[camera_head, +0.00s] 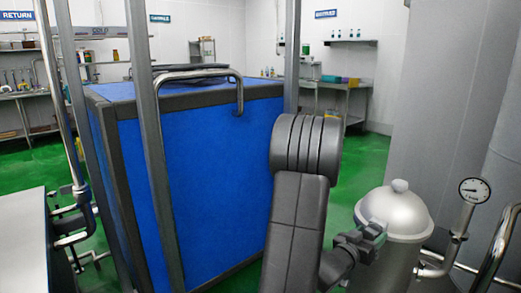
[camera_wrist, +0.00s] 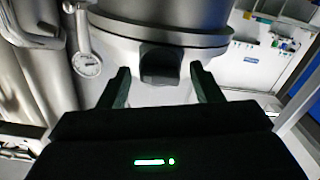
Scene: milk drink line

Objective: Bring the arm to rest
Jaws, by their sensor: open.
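My arm rises in front of the head camera, with its gripper (camera_head: 368,240) at the lower right, close to the left side of a silver domed vessel (camera_head: 399,215). In the wrist view my gripper (camera_wrist: 160,67) is open, with its two dark fingers apart. A dark blocky part (camera_wrist: 160,64) on the vessel shows between the fingertips. I cannot tell whether the fingers touch it. No object is held between the fingers.
A pressure gauge (camera_head: 473,190) on a pipe stands right of the vessel; it also shows in the wrist view (camera_wrist: 88,65). A large blue bin (camera_head: 195,185) in a metal frame stands left of my arm. A white table (camera_head: 25,240) is at far left. Green floor is open behind.

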